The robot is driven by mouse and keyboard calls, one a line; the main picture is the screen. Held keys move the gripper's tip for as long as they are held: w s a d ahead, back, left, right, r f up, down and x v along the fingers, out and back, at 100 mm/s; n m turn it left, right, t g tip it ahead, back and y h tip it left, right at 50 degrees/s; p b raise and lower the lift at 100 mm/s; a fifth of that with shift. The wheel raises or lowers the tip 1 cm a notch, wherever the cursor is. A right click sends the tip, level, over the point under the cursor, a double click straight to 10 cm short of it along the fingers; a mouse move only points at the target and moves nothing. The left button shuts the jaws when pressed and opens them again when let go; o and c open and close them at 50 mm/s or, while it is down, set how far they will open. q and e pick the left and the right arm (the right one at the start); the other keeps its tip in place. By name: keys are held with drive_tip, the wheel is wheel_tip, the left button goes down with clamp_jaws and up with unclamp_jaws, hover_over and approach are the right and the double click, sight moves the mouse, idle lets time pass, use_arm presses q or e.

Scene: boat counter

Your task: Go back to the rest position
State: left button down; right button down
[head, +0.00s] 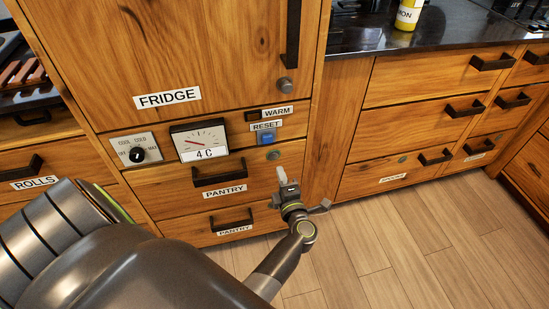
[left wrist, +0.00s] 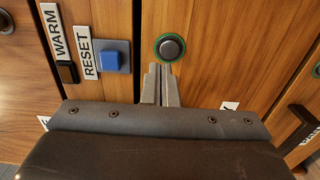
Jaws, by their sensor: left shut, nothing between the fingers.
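My left gripper (head: 281,175) is in front of the wooden cabinet, right of the upper pantry drawer's black handle (head: 219,175). Its fingers are shut with nothing between them. In the left wrist view the closed fingertips (left wrist: 160,72) point at the cabinet front, just below a round dark button with a green ring (left wrist: 171,47). I cannot tell whether they touch the front. My right gripper is not in view.
A blue reset button (head: 266,137) and a dark warm switch (head: 253,115) sit above the gripper. A gauge (head: 199,140) and a black knob (head: 137,154) are further left. A dark counter (head: 430,30) with a yellow bottle (head: 407,15) stands at right. The wooden floor (head: 400,240) is clear.

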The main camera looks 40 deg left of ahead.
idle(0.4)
